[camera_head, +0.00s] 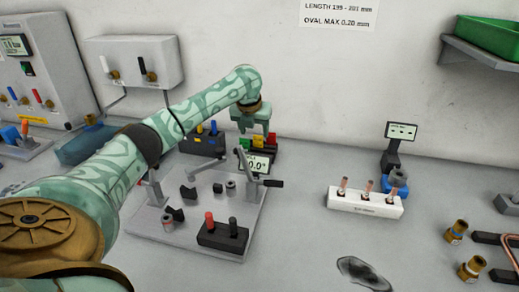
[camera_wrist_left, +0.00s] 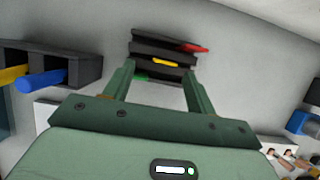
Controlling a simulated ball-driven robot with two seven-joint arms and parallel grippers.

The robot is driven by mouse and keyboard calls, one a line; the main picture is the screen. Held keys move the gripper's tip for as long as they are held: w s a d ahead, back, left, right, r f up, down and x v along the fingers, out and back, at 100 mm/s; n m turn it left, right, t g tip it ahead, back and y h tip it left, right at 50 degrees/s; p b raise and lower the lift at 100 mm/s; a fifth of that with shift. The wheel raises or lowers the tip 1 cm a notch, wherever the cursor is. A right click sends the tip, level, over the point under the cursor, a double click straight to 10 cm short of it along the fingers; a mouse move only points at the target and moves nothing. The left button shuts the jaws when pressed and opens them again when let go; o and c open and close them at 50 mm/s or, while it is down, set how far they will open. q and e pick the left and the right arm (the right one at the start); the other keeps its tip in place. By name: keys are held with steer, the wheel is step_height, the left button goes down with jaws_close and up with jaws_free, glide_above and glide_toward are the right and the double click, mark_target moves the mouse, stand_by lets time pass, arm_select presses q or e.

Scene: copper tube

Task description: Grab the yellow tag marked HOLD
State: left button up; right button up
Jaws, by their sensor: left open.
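The yellow tag (camera_wrist_left: 167,62) sits in the middle slot of a dark stepped rack (camera_wrist_left: 150,42) in the left wrist view, between a red tag (camera_wrist_left: 192,47) and a green tag (camera_wrist_left: 141,77). No lettering on the tag is readable. In the head view the yellow tag (camera_head: 259,143) shows small, partly behind my gripper. My left gripper (camera_wrist_left: 159,68) is open and empty. Its fingers point at the rack, one on each side of the yellow tag in the picture; I cannot tell how much distance is left. It also shows above the rack in the head view (camera_head: 252,132). My right gripper is not in view.
A dark holder (camera_head: 203,145) with blue and yellow handles stands left of the rack. A grey fixture plate (camera_head: 185,235) with a display and a crank handle lies in front. A white block (camera_head: 365,204) with copper pieces stands right; bench between is clear.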

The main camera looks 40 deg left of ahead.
mark_target(258, 136)
arm_select(q)
steer(key=b+x, duration=0.2)
steer(key=x, duration=0.1)
steer(key=b+x, duration=0.1)
steer(key=x, duration=0.1)
steer(key=shift+w+d+f, duration=0.15)
steer(key=shift+w+d, duration=0.05)
steer(key=shift+w, duration=0.25)
steer(key=shift+s+r, duration=0.1)
steer(key=shift+r, duration=0.1)
steer(key=c, duration=1)
steer(key=shift+c, duration=0.2)
